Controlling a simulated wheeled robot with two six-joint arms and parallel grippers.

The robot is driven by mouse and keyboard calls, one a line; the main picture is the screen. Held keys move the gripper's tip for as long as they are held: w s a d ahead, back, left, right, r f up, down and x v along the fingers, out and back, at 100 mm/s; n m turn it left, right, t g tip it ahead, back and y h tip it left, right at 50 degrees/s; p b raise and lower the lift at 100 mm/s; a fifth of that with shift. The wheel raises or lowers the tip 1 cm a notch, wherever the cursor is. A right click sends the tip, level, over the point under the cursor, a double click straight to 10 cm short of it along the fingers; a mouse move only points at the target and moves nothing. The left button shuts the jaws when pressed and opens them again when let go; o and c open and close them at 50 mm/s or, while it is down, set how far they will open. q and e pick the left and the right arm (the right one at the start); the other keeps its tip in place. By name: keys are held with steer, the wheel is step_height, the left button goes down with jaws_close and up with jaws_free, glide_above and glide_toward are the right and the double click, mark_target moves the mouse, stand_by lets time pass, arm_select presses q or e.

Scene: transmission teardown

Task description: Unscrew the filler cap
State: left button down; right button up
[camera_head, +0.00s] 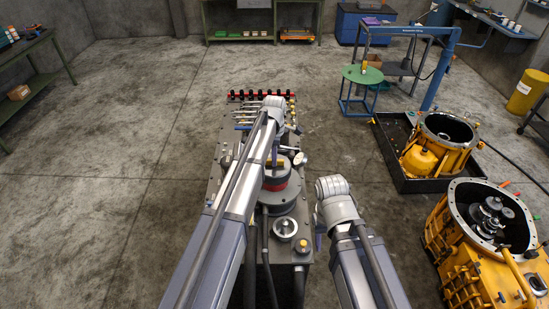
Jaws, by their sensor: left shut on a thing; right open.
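A dark red round cap (275,183), which I take for the filler cap, sits on a grey round flange (285,200) in the middle of the long grey machine. My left gripper (275,158) reaches down from above and is shut at the top of this cap. My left forearm and wrist hide part of the cap and the grip. My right gripper (319,240) is open and empty beside the machine's right edge, pointing down. It is partly hidden by its own wrist.
A round silver fitting (285,228) is on the machine's near end. Several levers and red and black fittings (262,95) line its far end. Yellow housings (480,245) stand at the right, one in a black tray (386,150). The floor at left is clear.

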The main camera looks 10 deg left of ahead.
arm_select(q)
steer(key=shift+r, duration=0.25)
stand_by(0.3)
steer(key=shift+r+p, duration=0.4)
steer(key=shift+p, duration=0.25)
steer(key=shift+r, duration=0.1)
steer(key=shift+r+p, duration=0.65)
steer(key=shift+p, duration=0.1)
steer(key=shift+r, duration=0.15)
steer(key=shift+r+p, duration=0.7)
steer(key=shift+p, duration=0.2)
steer(key=shift+r, duration=0.2)
step_height(320, 180, up, 6)
steer(key=p, duration=0.6)
